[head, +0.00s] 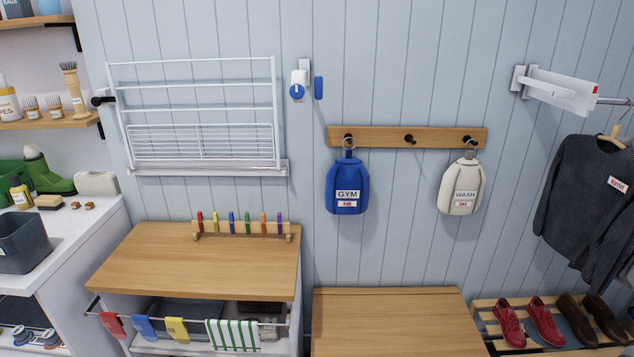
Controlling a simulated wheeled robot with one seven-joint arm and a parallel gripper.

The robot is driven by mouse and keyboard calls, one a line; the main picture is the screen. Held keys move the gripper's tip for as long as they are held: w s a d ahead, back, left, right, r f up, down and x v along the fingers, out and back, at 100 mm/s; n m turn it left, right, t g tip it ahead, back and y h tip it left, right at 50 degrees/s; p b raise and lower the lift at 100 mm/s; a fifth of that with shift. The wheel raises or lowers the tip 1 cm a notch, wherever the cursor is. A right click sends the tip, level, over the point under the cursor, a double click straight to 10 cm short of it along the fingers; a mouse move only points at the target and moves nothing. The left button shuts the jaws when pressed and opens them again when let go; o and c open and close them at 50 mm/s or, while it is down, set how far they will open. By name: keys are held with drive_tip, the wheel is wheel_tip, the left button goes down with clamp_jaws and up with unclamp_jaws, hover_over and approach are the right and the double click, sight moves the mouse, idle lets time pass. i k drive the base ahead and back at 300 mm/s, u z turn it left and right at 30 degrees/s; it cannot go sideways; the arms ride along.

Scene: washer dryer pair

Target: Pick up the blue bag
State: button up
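The blue bag (346,187) hangs by a ring from the left peg of a wooden peg rail (375,137) on the wall. Its label reads GYM, with a smaller white tag with red lettering below. It hangs upright, flat to the wall, with nothing in front of it. My gripper is not in view.
A cream WASH bag (462,187) hangs on the right peg; the middle peg (410,140) is bare. A wooden bench top (390,325) lies below. A wooden counter (200,262), drying rack (200,115) and dark sweater (590,195) flank the bags.

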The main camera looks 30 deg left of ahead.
sight(347, 185)
drive_tip(key=u, duration=0.85)
drive_tip(key=i, duration=1.45)
drive_tip(key=u, duration=0.5)
